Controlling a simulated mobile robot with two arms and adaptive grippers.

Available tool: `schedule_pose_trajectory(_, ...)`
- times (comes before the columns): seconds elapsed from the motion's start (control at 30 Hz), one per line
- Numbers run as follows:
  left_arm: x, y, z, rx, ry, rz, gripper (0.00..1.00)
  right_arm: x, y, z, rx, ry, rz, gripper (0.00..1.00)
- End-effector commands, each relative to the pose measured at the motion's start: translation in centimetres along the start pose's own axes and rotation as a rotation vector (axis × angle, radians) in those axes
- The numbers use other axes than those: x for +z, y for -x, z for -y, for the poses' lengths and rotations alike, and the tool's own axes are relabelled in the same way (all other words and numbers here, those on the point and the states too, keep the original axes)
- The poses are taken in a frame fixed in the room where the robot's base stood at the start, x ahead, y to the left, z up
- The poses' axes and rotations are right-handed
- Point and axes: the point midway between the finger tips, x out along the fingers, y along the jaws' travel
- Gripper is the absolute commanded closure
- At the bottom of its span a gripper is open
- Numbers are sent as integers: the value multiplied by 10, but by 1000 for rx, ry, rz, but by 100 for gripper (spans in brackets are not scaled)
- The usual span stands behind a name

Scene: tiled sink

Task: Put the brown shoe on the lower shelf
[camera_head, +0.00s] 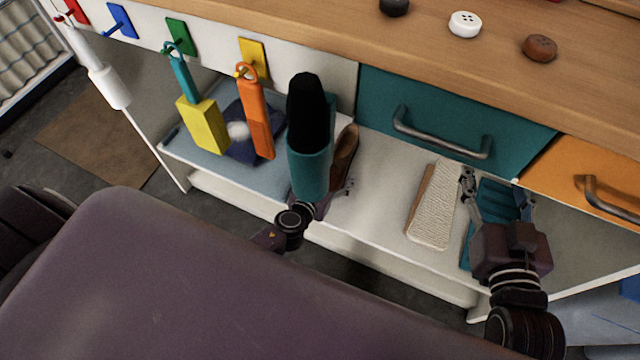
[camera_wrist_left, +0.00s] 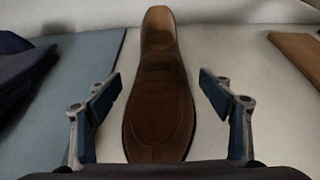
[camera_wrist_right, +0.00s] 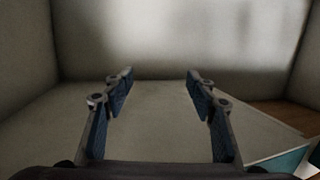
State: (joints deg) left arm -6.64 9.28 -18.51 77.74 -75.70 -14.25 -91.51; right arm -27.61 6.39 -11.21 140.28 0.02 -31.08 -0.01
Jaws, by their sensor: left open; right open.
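The brown shoe (camera_head: 345,155) lies on the white shelf board (camera_head: 375,195) under the drawers, partly hidden in the head view. In the left wrist view the shoe (camera_wrist_left: 158,95) lies lengthwise between the spread fingers of my left gripper (camera_wrist_left: 160,88), with clear gaps on both sides. My left gripper (camera_head: 338,192) is open at the shoe's near end. A lower white shelf (camera_head: 400,268) runs below this board; only its front edge shows. My right gripper (camera_head: 497,192) is open at the right, by a teal item (camera_head: 497,205); nothing is between its fingers (camera_wrist_right: 160,90).
A beige-soled shoe (camera_head: 433,205) lies left of my right gripper. A blue mat (camera_head: 270,178) and dark blue item (camera_head: 238,145) lie left of the brown shoe.

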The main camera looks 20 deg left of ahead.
Motion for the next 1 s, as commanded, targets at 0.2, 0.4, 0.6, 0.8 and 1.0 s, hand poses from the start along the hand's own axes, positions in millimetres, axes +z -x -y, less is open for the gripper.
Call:
schedule_pose_trajectory(0.2,1,33,1,-2,-1,-2,26,45,12,-6,13,1,209,48)
schedule_pose_trajectory(0.4,1,63,0,-1,0,-1,26,80,28,-11,23,1,374,48)
schedule_pose_trajectory(0.6,0,85,0,0,-1,0,26,100,40,-13,28,0,466,48)
schedule_pose_trajectory(0.8,0,90,0,0,0,0,26,105,43,-14,30,-1,489,48)
schedule_pose_trajectory(1.0,0,90,0,0,1,0,26,105,43,-14,30,-1,488,48)
